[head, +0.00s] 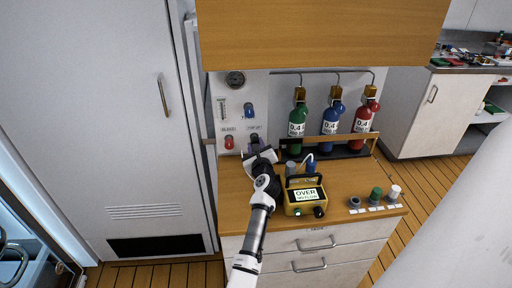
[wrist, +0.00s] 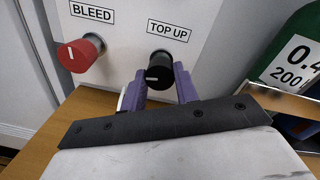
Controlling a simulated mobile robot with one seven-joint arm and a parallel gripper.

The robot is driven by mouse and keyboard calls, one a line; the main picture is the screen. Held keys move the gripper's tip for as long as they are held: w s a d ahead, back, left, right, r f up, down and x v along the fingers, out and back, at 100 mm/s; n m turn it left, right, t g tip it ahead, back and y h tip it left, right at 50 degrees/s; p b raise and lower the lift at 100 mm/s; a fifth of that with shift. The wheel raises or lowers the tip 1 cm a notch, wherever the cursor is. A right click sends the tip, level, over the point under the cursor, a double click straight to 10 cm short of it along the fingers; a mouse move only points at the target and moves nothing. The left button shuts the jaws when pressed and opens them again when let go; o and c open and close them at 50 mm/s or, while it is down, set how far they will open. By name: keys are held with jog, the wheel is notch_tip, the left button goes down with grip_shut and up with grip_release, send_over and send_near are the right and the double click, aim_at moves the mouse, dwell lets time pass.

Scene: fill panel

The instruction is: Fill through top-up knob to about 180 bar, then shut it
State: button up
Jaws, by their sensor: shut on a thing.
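The black top-up knob (wrist: 160,70) sits under the TOP UP label in the wrist view. A small white mark shows on its face, toward the left. My gripper (wrist: 161,84) has one purple finger on each side of the knob and is shut on it. In the head view my gripper (head: 256,148) is at the lower right of the white panel (head: 222,118) and partly hides the knob. A round dark gauge (head: 235,78) sits at the panel's top; its reading is too small to tell. A yellow device (head: 304,208) on the counter shows "OVER" and a smaller, unclear line.
A red BLEED knob (wrist: 81,52) is close left of my gripper. A blue knob (head: 249,110) is above. Green (head: 298,122), blue (head: 331,119) and red (head: 364,118) cylinders stand in a rack to the right.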

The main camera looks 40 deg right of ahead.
jog(key=o, duration=1)
jog(key=shift+c, duration=0.2)
jog(key=shift+s, duration=0.15)
jog(key=b+v, duration=0.1)
jog(key=v, duration=1.2)
jog(key=shift+s+a+b, duration=0.15)
jog(key=shift+s+b, duration=0.15)
jog(key=shift+b, duration=0.1)
